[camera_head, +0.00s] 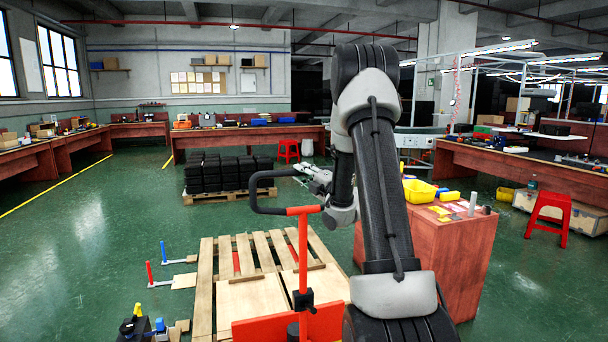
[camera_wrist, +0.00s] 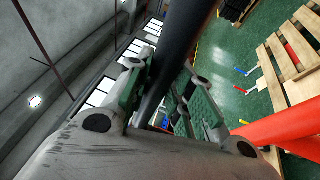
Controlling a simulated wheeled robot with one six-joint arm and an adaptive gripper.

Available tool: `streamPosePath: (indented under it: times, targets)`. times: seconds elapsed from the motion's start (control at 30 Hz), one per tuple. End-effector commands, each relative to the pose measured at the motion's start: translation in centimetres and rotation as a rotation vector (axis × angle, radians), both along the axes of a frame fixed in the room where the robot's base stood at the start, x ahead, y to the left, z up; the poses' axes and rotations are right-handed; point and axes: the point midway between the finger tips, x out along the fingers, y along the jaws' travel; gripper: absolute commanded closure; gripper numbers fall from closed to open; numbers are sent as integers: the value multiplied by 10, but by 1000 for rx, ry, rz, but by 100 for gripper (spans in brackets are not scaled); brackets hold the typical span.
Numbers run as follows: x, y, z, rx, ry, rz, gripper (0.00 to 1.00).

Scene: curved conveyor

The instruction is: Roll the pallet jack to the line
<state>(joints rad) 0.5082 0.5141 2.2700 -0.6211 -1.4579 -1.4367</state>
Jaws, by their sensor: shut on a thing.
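The pallet jack (camera_head: 303,252) stands in front of me, with an orange-red upright post and body and a black loop handle (camera_head: 262,192) on top. Its orange-red part also shows at the right of the wrist view (camera_wrist: 285,125). A wooden pallet (camera_head: 208,285) lies just beyond the body, with red showing between its slats. My gripper (camera_head: 308,172) is at the right side of the handle. In the wrist view my gripper (camera_wrist: 158,100) is shut on the black handle bar (camera_wrist: 182,40), which passes between its fingers. The jack's wheels are hidden.
A red workbench (camera_head: 460,262) with a yellow bin (camera_head: 419,191) stands close on the right. Another pallet with black stacked goods (camera_head: 228,174) stands ahead. Small blue and red posts (camera_head: 149,273) stand left of the wooden pallet. Open green floor lies to the left.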

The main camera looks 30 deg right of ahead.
Motion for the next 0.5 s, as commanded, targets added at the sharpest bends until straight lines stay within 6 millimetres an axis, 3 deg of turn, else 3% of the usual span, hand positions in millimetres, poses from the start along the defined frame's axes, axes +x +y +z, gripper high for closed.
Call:
streamPosePath:
  times: [0.27, 0.3, 0.4, 0.5]
  targets:
    - [1, -1, 3, -2, -5, -1, 100]
    - [1, 0, 3, -2, -5, -1, 76]
    - [1, 0, 2, -2, -5, 0, 58]
    - [1, 0, 2, -2, -4, 0, 56]
